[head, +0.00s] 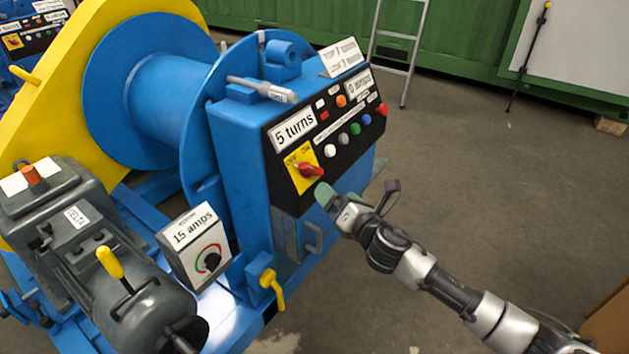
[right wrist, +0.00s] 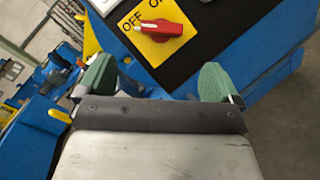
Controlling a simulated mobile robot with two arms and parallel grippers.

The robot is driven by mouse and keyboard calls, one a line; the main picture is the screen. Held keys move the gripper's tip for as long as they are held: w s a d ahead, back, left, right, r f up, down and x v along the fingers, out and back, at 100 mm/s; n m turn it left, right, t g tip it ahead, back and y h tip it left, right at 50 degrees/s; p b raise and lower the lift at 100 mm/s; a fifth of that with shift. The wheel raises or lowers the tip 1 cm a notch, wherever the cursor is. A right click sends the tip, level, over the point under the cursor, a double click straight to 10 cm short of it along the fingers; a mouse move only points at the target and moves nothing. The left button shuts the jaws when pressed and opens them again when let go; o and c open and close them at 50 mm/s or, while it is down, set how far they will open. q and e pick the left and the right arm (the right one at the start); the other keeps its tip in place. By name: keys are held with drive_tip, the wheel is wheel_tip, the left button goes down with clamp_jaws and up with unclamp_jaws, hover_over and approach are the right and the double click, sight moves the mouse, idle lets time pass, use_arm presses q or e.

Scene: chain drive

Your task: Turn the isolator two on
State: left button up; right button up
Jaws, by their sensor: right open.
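A red rotary switch (head: 312,169) sits on a yellow plate (head: 297,160) at the lower left of the black control panel on the blue winch housing. I see no number on this plate. My right gripper (head: 350,198) is just below and right of the switch in the head view. In the right wrist view its green fingertips (right wrist: 155,82) are apart, with nothing between them, short of the handle. My left gripper is out of view.
A similar panel with a red switch on a yellow plate (head: 13,41) shows at the far left. A gauge box (head: 197,245) reading 15 amps, a grey motor (head: 90,250) and a yellow-handled valve (head: 272,285) stand left of my arm.

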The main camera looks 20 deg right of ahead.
sight(315, 172)
drive_tip(key=b+x, duration=0.1)
drive_tip(key=x, duration=0.9)
drive_tip(key=shift+w+f, duration=0.1)
drive_tip(key=shift+w, duration=0.15)
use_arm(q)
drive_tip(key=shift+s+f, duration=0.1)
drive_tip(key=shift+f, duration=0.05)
use_arm(e)
drive_tip(key=shift+c, duration=0.2)
drive_tip(key=shift+d, duration=0.1)
drive_tip(key=c, duration=0.9)
